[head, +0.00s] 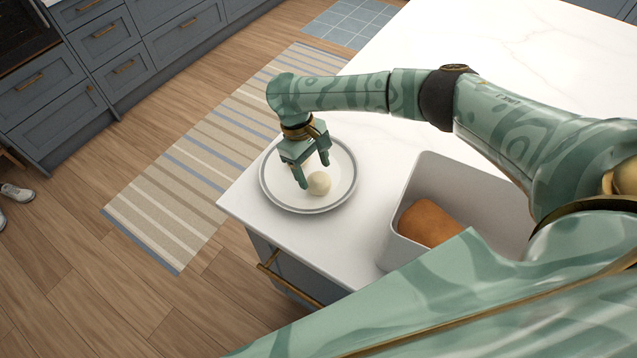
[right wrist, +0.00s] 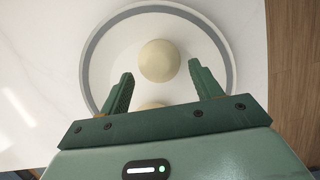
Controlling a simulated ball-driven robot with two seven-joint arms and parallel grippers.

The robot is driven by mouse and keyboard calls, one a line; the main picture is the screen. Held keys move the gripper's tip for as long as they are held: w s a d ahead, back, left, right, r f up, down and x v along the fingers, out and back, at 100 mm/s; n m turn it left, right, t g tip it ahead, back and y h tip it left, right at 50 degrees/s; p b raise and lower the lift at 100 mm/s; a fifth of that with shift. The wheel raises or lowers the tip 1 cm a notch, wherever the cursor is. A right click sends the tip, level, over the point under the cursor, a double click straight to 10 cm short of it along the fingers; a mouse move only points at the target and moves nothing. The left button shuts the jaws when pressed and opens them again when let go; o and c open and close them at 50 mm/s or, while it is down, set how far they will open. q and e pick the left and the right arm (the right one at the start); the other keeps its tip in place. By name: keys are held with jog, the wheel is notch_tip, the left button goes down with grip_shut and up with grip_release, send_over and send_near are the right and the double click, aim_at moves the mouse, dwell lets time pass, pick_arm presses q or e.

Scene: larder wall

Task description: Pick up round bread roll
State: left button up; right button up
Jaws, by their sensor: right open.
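A round, pale cream bread roll (head: 319,183) lies on a white plate with a grey rim (head: 338,204) near the counter's corner. In the right wrist view the roll (right wrist: 159,60) shows just past the fingertips, roughly centred between them. A second pale round thing (right wrist: 152,105) shows in part on the plate nearer the palm, mostly hidden by my gripper. My right gripper (head: 314,175) is over the plate, pointing down, open, with nothing held. Its two fingers (right wrist: 160,71) stand apart in the right wrist view. My left gripper is not in view.
A light grey bin (head: 480,190) with a brown loaf (head: 430,223) in it stands on the white counter (head: 385,125), right of the plate. The counter's edge runs close by the plate. A striped rug (head: 215,160) lies on the floor beyond.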

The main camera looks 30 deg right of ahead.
aim_at(316, 176)
jog(key=b+x, duration=0.1)
jog(key=x, duration=0.2)
jog(key=shift+s+d+f, duration=0.15)
jog(key=shift+f, duration=0.15)
jog(key=shift+r, duration=0.1)
jog(key=c, duration=0.7)
jog(key=shift+c, duration=0.2)
